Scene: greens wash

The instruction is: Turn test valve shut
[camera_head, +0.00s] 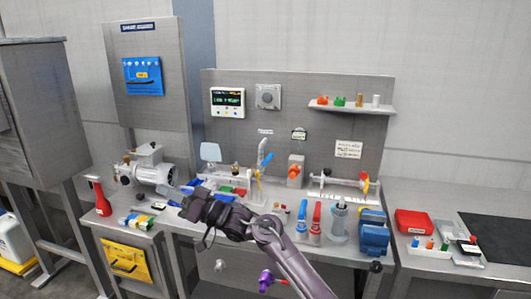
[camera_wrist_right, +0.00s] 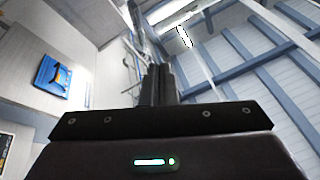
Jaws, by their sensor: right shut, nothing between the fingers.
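A pipe fitting with a blue lever (camera_head: 266,160) rises from the middle of the bench in the head view; the lever is tilted. A pipe run with a red and yellow valve (camera_head: 364,182) is further right at the back. No label I can read says which is the test valve. My right gripper (camera_head: 174,193) is over the left part of the bench, left of both and apart from them. It is shut and empty; its closed fingers show in the right wrist view (camera_wrist_right: 158,84). My left gripper is not in view.
A motor pump (camera_head: 155,172) stands just left of the right gripper. Red and blue tools (camera_head: 309,218), a grey canister (camera_head: 340,222) and blue blocks (camera_head: 373,232) crowd the front right. A shelf (camera_head: 350,106) with small fittings hangs on the back panel (camera_head: 300,95).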

